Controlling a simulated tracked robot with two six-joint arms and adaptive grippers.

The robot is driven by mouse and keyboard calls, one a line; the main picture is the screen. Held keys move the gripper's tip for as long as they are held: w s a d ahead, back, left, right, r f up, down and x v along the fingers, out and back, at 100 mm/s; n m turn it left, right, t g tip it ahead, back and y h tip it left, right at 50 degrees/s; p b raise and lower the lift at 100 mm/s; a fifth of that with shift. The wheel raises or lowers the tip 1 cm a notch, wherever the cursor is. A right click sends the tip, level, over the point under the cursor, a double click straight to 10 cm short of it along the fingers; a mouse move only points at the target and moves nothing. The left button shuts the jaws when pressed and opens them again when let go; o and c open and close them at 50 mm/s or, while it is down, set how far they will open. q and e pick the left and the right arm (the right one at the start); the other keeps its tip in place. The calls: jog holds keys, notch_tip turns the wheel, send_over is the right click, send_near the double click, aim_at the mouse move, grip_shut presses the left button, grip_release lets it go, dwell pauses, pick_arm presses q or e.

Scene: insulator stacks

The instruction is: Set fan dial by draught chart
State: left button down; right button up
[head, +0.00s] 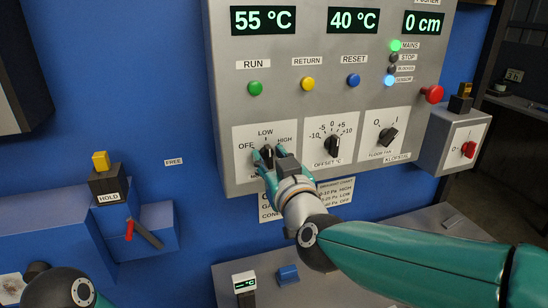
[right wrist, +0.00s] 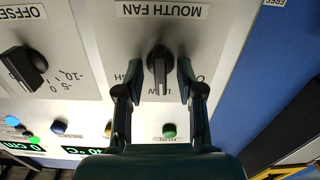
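The mouth fan dial (head: 267,153) is a black knob on a white plate marked OFF, LOW and HIGH. In the right wrist view the fan dial (right wrist: 159,66) appears upside down, with its white line toward LOW. My right gripper (head: 265,160) is at the dial. Its fingers (right wrist: 158,80) stand open on both sides of the knob, with gaps visible. The draught chart (head: 336,192) is below the panel, partly behind my right arm; it lists Pa ranges with HIGH, LOW and OFF. My left gripper is out of view; only part of that arm shows at lower left.
The offset dial (head: 333,146) and floor fan switch (head: 388,137) are right of the fan dial. Green RUN (head: 255,88), yellow RETURN (head: 308,83) and blue RESET (head: 353,80) buttons sit above. A HOLD box (head: 108,186) and red-handled lever (head: 143,233) are at left.

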jog(key=shift+s, duration=0.1)
grip_shut()
jog(key=shift+s+r, duration=0.1)
jog(key=shift+r, duration=0.05)
jog(key=shift+d+m+b, duration=0.1)
jog(key=shift+m+b, duration=0.2)
jog(key=shift+m, duration=0.1)
jog(key=shift+c, duration=0.6)
grip_release()
jog(key=shift+o, duration=0.6)
jog(key=shift+w, duration=0.25)
jog(key=shift+s, duration=0.1)
